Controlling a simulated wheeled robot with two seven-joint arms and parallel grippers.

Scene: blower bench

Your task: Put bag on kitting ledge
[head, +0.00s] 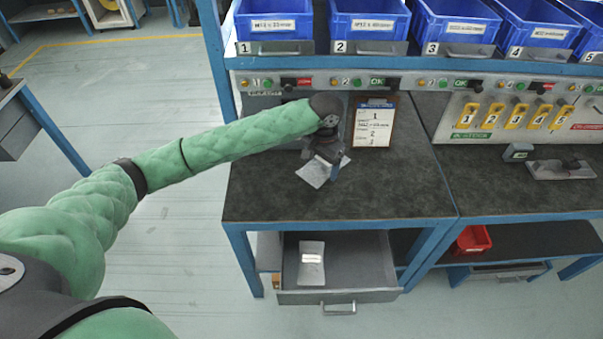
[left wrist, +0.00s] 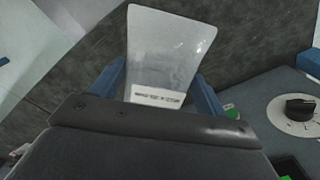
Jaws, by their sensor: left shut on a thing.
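My left gripper (head: 335,172) is over the dark top of the left bench, shut on a clear bag (head: 315,173). In the left wrist view the bag (left wrist: 165,55) stands out between the two blue fingers, with a white printed label near the grip. The gripper hides part of the bag in the head view. I cannot tell whether the bag touches the bench top. A second, similar bag (head: 311,262) with a pale label lies in the open drawer (head: 362,270) below. No surface is marked as the kitting ledge. My right gripper is out of view.
A clipboard (head: 374,122) stands at the back of the bench, right of my gripper. Numbered blue bins (head: 368,22) line the shelf above a button panel. The front of the bench top (head: 390,195) is clear. A red bin (head: 470,241) sits low on the right.

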